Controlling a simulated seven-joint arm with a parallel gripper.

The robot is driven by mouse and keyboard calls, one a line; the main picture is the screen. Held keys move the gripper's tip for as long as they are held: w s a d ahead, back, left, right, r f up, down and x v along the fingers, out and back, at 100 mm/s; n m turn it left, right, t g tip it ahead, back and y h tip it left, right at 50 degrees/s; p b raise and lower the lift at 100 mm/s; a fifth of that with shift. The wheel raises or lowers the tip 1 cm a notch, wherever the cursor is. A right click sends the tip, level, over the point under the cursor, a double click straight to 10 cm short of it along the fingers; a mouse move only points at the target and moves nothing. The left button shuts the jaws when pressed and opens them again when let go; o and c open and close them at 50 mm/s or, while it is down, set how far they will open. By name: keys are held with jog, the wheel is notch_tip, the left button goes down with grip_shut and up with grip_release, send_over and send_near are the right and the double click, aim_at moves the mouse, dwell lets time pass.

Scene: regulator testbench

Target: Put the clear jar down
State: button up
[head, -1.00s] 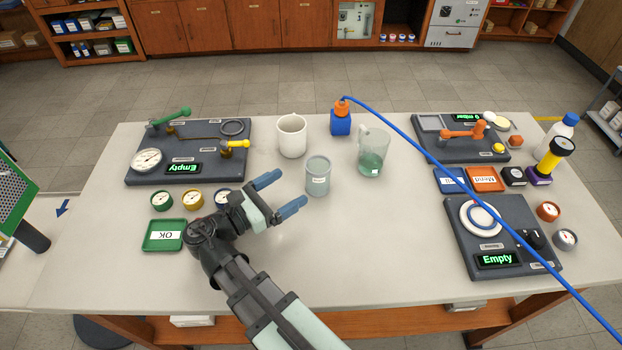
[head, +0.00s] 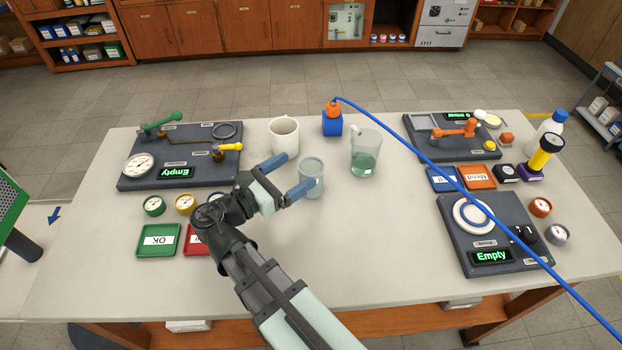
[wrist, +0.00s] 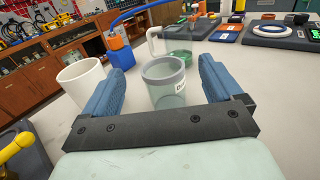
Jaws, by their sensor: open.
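The clear jar (head: 312,176), a small see-through cylinder with a grey rim and a white label, stands upright on the table. In the wrist view the jar (wrist: 165,86) is between and just beyond the two blue fingers. My gripper (head: 289,178) is open, with its fingertips close to the jar's left side in the head view. I cannot tell whether a finger touches it. The jar's lower part is hidden behind the gripper's palm bar in the wrist view.
A white mug (head: 284,138) stands close behind the left finger. A blue hose (head: 440,170) crosses the right side.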

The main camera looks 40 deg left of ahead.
send_near(320, 170)
jog(key=shift+w+f, duration=0.1)
jog(key=shift+w, duration=0.55)
jog(key=shift+w+d, duration=0.2)
jog(key=shift+w, duration=1.05)
jog(key=shift+w+d, duration=0.2)
jog(key=shift+w, duration=1)
jog(key=shift+w+d, duration=0.25)
jog(key=shift+w, duration=1)
jog(key=shift+c, duration=0.2)
jog(key=c, duration=1.1)
notch_tip(320, 170, up, 18)
jog(key=shift+r, duration=0.15)
jog(key=shift+c, duration=0.2)
